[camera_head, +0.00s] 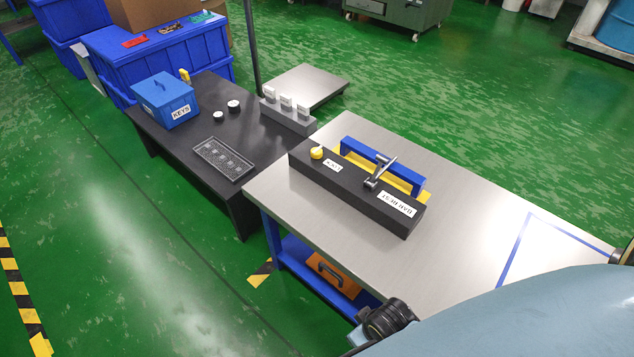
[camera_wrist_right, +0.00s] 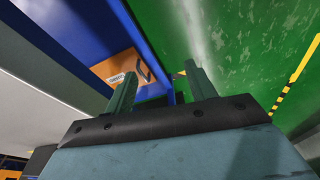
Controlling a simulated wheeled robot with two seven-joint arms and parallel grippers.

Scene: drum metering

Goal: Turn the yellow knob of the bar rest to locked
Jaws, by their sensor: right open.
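The yellow knob (camera_head: 317,152) sits on top of the bar rest (camera_head: 350,188), near its left end. The bar rest is a long black block on the steel table, with a small white label beside the knob and a larger one at its right end. A metal T-shaped bar (camera_head: 381,170) lies over its middle. The knob's pointing direction is too small to read surely. In the right wrist view my right gripper (camera_wrist_right: 160,84) is open and empty, its two fingers apart beside the table's blue frame, away from the knob. My left gripper is in neither view.
A blue bracket on a yellow base (camera_head: 375,160) stands just behind the bar rest. An orange case (camera_head: 332,270) lies on the shelf below the steel table (camera_head: 460,190). The black table (camera_head: 170,150) holds a blue keys box (camera_head: 165,98). The steel table's right side is mostly clear.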

